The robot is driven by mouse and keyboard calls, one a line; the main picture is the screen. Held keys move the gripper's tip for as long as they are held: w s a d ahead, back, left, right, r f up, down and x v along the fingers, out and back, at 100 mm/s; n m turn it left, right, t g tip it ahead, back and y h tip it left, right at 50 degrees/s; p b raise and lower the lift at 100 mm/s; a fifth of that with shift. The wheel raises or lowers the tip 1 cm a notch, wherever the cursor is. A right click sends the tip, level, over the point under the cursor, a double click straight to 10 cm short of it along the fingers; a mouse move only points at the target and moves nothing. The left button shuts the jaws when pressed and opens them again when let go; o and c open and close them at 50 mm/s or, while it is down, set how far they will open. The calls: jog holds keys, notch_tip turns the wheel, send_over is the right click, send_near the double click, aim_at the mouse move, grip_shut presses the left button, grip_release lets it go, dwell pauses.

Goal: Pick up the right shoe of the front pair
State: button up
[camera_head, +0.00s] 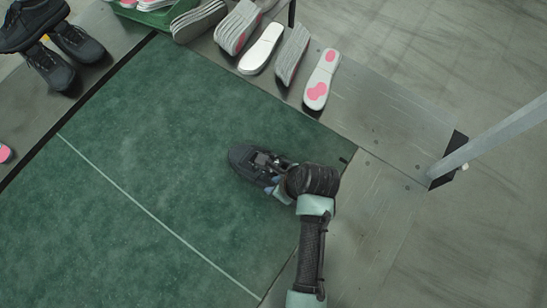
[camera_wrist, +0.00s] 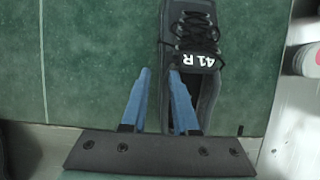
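A dark shoe with black laces (camera_head: 247,160) lies on the green mat (camera_head: 150,130), near its right edge. In the wrist view the shoe (camera_wrist: 190,25) has a tongue label reading "41 R", and its heel opening faces my gripper. My gripper (camera_wrist: 160,74) is open, its two blue fingers apart. The left finger is over the mat outside the shoe's left side. The right finger overlaps the shoe opening; I cannot tell how deep it reaches or whether it touches. In the head view my gripper (camera_head: 275,187) is at the shoe's heel end, partly hidden by my wrist. No second shoe shows beside it.
Several soles, including a white and pink one (camera_head: 321,80), lie on the grey surface at the top. Black shoes (camera_head: 75,42) stand at the upper left. A green tray (camera_head: 160,17) is at the top. A metal post (camera_head: 490,138) stands at right. The mat's left is clear.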

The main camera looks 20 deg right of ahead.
aim_at(270, 184)
jog(key=shift+x, duration=3.2)
grip_shut()
jog(key=shift+w+d+r, duration=0.15)
